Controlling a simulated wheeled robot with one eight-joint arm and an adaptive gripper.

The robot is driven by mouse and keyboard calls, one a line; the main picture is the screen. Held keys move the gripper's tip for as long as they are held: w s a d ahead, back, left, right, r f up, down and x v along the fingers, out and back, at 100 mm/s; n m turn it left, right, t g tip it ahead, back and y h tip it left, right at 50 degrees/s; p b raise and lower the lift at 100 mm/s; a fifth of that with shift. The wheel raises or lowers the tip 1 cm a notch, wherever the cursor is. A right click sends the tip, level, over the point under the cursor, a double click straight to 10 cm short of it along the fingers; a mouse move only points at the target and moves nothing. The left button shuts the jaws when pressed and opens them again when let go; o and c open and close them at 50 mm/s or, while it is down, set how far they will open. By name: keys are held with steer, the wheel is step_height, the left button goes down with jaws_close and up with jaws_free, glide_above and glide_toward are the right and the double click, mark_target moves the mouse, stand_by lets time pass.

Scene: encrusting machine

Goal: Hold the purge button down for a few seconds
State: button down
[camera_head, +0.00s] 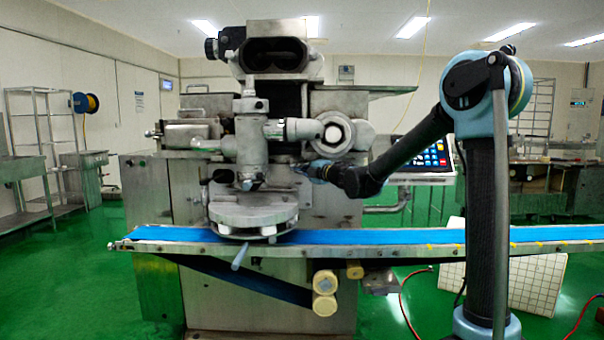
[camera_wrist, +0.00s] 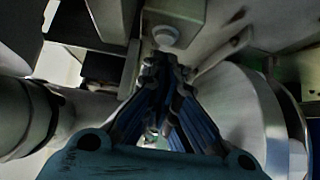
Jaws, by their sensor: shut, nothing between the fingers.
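My gripper (camera_wrist: 164,62) is shut and empty, its two fingers together at the tips. In the wrist view a round pale button (camera_wrist: 165,36) sits on a grey metal box (camera_wrist: 190,12) right beyond the fingertips. It looks like the purge button, but I see no label on it. The tips almost meet its lower edge; I cannot tell whether they touch or press it. In the head view my gripper (camera_head: 302,169) reaches in from the right under the machine's side cylinder, beside the central column. The button is not distinguishable there.
The encrusting machine (camera_head: 335,205) stands behind a blue conveyor belt (camera_head: 400,237). A round-ended cylinder (camera_head: 333,135) is just above my gripper, and a large pale disc (camera_wrist: 240,110) is close on the right in the wrist view. A control panel (camera_head: 425,161) stands behind my arm.

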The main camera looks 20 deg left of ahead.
steer(key=shift+w+a, duration=0.1)
steer(key=shift+w, duration=0.55)
steer(key=shift+w+a+r, duration=0.15)
steer(key=shift+w, duration=0.85)
stand_by(1.7)
stand_by(0.8)
steer(key=s+a+v, duration=0.1)
steer(key=s+v, duration=0.1)
steer(key=v, duration=1.1)
steer(key=shift+s+a, duration=0.3)
steer(key=shift+s, duration=0.1)
